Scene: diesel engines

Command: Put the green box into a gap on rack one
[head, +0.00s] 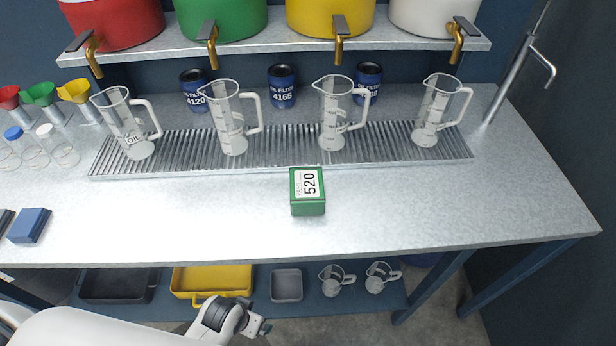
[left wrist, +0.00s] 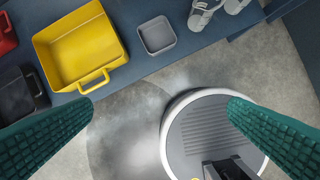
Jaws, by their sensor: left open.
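The green box (head: 308,192) with a white label reading 520 stands on the bare grey worktop, just in front of the middle of the ribbed drip tray. My left gripper (head: 264,328) is low at the bottom of the head view, in front of the bench and below the worktop, well away from the box. In the left wrist view my left gripper (left wrist: 162,105) is open, its two green ribbed fingers wide apart with nothing between them. I cannot make out rack one in either view. My right gripper is in neither view.
Several clear jugs stand on the drip tray (head: 280,165); dark blue filter cans stand behind. A shelf above carries coloured tanks with brass taps. A blue box (head: 29,226) lies at the left. The lower shelf holds a yellow bin (left wrist: 45,45) and grey bin (left wrist: 157,36).

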